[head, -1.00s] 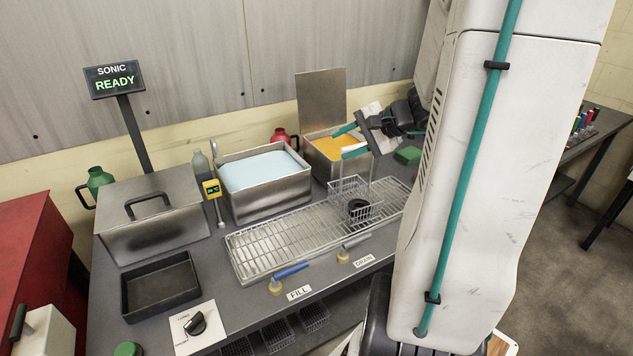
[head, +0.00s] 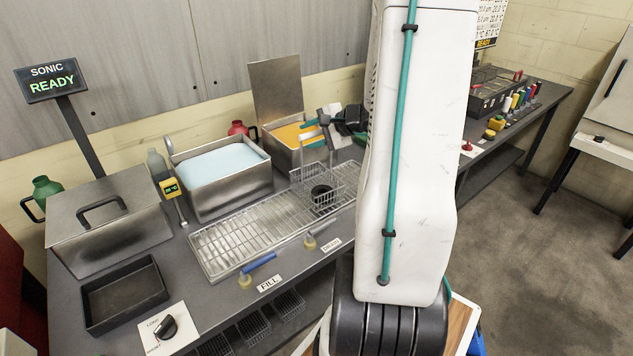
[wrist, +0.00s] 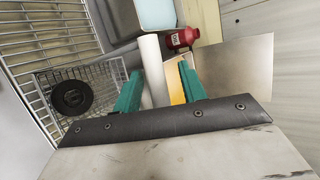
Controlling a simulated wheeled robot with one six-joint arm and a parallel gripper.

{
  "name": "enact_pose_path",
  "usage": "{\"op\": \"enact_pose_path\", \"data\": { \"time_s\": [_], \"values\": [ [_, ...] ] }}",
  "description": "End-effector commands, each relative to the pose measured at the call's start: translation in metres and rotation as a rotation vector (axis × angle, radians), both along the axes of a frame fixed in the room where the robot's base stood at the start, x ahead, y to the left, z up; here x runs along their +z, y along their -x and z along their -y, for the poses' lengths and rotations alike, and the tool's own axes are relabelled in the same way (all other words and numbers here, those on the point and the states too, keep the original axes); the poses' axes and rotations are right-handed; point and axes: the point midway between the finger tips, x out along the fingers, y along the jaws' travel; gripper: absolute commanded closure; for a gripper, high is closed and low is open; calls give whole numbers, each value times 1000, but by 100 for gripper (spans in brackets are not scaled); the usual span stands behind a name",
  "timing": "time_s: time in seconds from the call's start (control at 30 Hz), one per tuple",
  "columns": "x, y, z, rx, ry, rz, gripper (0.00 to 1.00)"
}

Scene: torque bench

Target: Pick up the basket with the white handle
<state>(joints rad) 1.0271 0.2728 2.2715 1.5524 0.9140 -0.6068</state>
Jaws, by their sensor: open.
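The wire basket (head: 318,190) sits on the metal drain rack (head: 225,245), with a black ring (head: 321,192) inside it. In the wrist view, the basket (wrist: 108,72) is at left and holds the same ring (wrist: 72,97). A white handle bar (wrist: 153,65) shows between the two teal fingers of my gripper (wrist: 158,78). The fingers stand apart on either side of the bar, with gaps visible. In the head view, my gripper (head: 308,130) is above the basket, near the orange-filled tank. My arm hides part of the area to the right.
A tank of orange liquid (head: 290,134) with a raised lid (head: 277,90) stands behind the basket. A blue-filled tank (head: 222,193) is to its left. A red jug (head: 237,128) stands behind the tanks. A black tray (head: 124,293) lies at front left.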

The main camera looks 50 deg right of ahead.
Motion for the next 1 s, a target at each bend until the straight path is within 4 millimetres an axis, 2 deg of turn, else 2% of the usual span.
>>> {"op": "enact_pose_path", "data": {
  "time_s": [0.17, 0.3, 0.33, 0.77, 1.0],
  "values": [
    [0, 0, 0, 0, 0, 0, 59],
    [0, 0, 0, 0, 0, 0, 98],
    [0, 0, 0, 0, 0, 0, 100],
    [4, 0, 1, -1, 1, 2, 100],
    [20, 0, 1, 0, 2, 3, 100]
  ]
}}
